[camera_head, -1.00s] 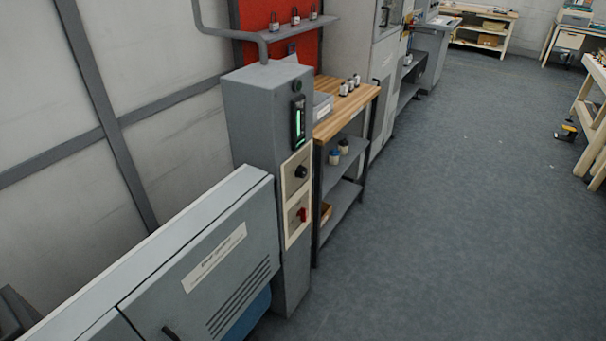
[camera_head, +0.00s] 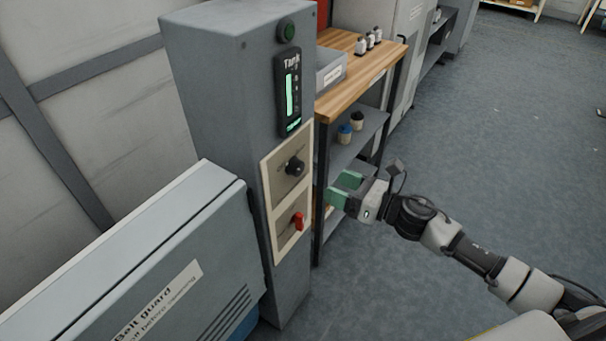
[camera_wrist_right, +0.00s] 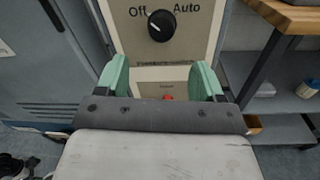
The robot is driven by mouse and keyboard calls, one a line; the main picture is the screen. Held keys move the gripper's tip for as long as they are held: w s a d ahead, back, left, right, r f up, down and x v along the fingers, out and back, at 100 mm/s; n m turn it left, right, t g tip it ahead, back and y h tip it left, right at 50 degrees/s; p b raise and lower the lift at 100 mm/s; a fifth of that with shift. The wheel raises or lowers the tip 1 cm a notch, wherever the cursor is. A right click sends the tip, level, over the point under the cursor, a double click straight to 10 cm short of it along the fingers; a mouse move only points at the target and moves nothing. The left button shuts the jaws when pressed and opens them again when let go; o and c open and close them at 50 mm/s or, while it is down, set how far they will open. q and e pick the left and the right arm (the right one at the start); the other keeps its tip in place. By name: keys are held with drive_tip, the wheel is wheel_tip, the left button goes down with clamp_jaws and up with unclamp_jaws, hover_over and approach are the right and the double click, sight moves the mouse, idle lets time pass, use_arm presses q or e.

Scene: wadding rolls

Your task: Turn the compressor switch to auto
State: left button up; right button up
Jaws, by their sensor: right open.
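The compressor switch is a black round knob (camera_head: 295,167) on the upper cream plate of a grey column (camera_head: 215,110). In the right wrist view the knob (camera_wrist_right: 161,25) sits between the labels "Off" and "Auto", and its white mark points up and left, toward "Off". My right gripper (camera_head: 338,189) is open and empty, to the right of the column's plates and apart from the knob. In the wrist view its green fingers (camera_wrist_right: 160,78) stand either side of the plate, below the knob. My left gripper is not in view.
A red switch (camera_head: 298,221) sits on the lower plate. A tank gauge (camera_head: 290,92) is above the knob. A belt guard housing (camera_head: 190,260) stands left of the column. A wood-topped shelf unit (camera_head: 350,80) is close behind my right gripper. Open floor lies to the right.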

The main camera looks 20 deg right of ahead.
sight(301, 170)
drive_tip(key=p+x, duration=0.1)
drive_tip(key=x, duration=0.8)
drive_tip(key=shift+d+p, duration=0.1)
drive_tip(key=shift+p, duration=0.3)
drive_tip(key=shift+w+a, duration=0.3)
drive_tip(key=shift+w, duration=0.1)
drive_tip(key=c, duration=0.9)
